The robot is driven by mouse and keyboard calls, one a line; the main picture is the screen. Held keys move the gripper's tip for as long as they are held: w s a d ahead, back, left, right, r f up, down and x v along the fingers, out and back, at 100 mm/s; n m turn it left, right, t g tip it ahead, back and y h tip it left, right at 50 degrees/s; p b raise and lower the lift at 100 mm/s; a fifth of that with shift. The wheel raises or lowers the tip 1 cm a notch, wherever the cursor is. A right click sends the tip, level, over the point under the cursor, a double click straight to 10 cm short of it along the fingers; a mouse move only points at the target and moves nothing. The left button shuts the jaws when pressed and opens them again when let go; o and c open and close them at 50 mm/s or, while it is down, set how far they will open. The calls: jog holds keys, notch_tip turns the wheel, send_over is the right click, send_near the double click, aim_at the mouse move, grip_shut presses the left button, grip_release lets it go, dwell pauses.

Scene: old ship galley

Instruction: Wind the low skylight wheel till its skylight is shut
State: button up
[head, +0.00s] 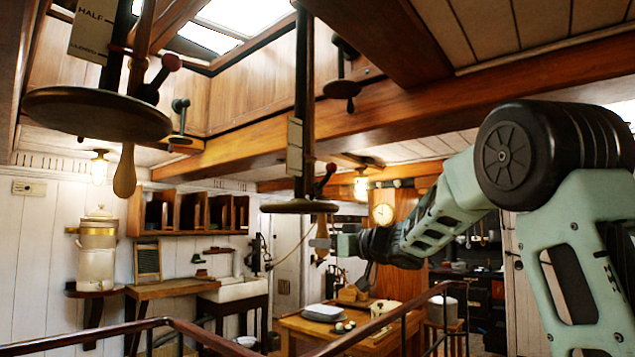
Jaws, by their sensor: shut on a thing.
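A round wooden wheel (300,206) hangs level on a dark vertical shaft near the middle of the head view. A wooden handle (321,232) hangs from its right rim. My gripper (322,243) reaches in from the right and is shut on this handle, just below the wheel. Its fingers are small in the picture and partly hard to make out. A card (294,146) on the shaft is too small to read. Bright skylight panes (210,38) show at the top left; whether this wheel works them, I cannot tell.
A larger, nearer wheel (98,112) with its own hanging handle (125,171) is at the left, its card (91,30) reading HALF. Brown rails (180,328) cross the foreground. A table (345,338) stands below and beyond my gripper. Ceiling beams (480,92) run above my arm.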

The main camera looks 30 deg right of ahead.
jog(key=w+a, duration=0.4)
jog(key=a, duration=0.6)
jog(key=w+d+p, duration=0.2)
jog(key=w+p, duration=0.5)
jog(key=w, duration=0.3)
jog(key=w+d+p, duration=0.2)
jog(key=d, duration=0.8)
jog(key=d+b+v, duration=0.1)
jog(key=b+v, duration=0.1)
jog(key=v, duration=0.9)
jog(key=shift+f, duration=0.15)
